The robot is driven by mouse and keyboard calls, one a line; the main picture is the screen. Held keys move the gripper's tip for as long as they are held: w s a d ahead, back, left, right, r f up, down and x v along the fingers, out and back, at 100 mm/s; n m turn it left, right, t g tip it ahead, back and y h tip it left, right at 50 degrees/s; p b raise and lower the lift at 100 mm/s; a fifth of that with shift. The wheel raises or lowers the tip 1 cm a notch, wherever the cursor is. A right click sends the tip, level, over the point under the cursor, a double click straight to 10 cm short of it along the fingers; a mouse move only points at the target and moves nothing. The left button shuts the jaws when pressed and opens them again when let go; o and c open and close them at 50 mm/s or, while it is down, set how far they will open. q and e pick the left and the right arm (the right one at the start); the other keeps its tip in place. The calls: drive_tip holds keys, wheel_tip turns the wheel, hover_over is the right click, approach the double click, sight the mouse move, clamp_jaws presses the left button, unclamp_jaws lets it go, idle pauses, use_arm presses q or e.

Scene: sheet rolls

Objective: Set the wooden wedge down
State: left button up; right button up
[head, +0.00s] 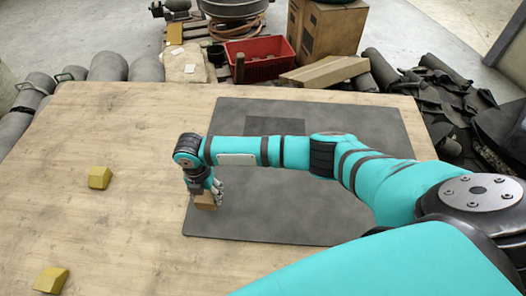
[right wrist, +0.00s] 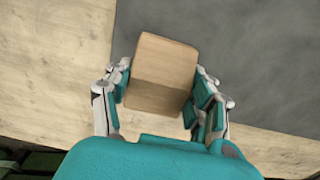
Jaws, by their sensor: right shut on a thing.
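The wooden wedge (head: 204,202) is a light brown block between the fingers of my right gripper (head: 211,190), over the left edge of the grey mat. In the right wrist view the wedge (right wrist: 160,75) fills the space between the fingers of the right gripper (right wrist: 160,104), which is shut on it. Mat and bare wood both show around it there. Whether its underside touches the mat or hangs just above it, I cannot tell. My left gripper is not in view.
The grey mat (head: 270,215) lies on the wooden table (head: 130,125), with a darker rectangle (head: 275,126) near its far side. Two yellow wedges (head: 100,178) (head: 51,280) rest on the left part of the table. Bare wood between them is clear. A red crate (head: 262,72) stands beyond.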

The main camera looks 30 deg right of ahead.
drive_tip(key=p, duration=0.2)
hover_over(250, 185)
drive_tip(key=shift+f, duration=2.45)
drive_tip(key=shift+s+f, duration=0.1)
drive_tip(key=shift+f, duration=0.05)
drive_tip(key=o, duration=1.2)
